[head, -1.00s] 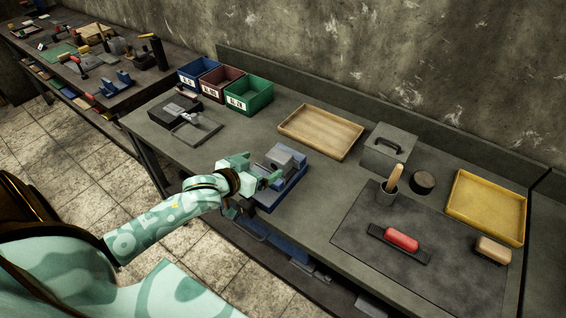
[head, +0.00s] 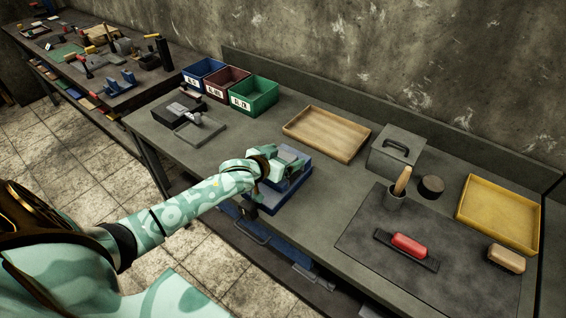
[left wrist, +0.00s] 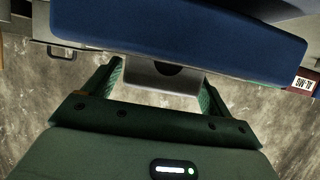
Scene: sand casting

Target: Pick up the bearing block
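The bearing block (left wrist: 158,78), a grey piece with a dark half-round notch, shows in the left wrist view between the two fingers of my left gripper (left wrist: 160,88). The fingers are spread, one on each side of the block, with little gap; firm contact is not visible. Behind it lies a wide blue body (left wrist: 180,25). In the head view my left gripper (head: 288,160) is over the blue fixture (head: 290,192) near the table's front edge and hides most of the block. My right gripper is not in view.
Blue (head: 203,70), red (head: 226,82) and green (head: 254,96) labelled bins stand at the back left. A wooden tray (head: 326,133) lies behind the fixture. A grey handled box (head: 397,150) and a dark mat (head: 400,270) are to the right. The table left of the fixture is partly clear.

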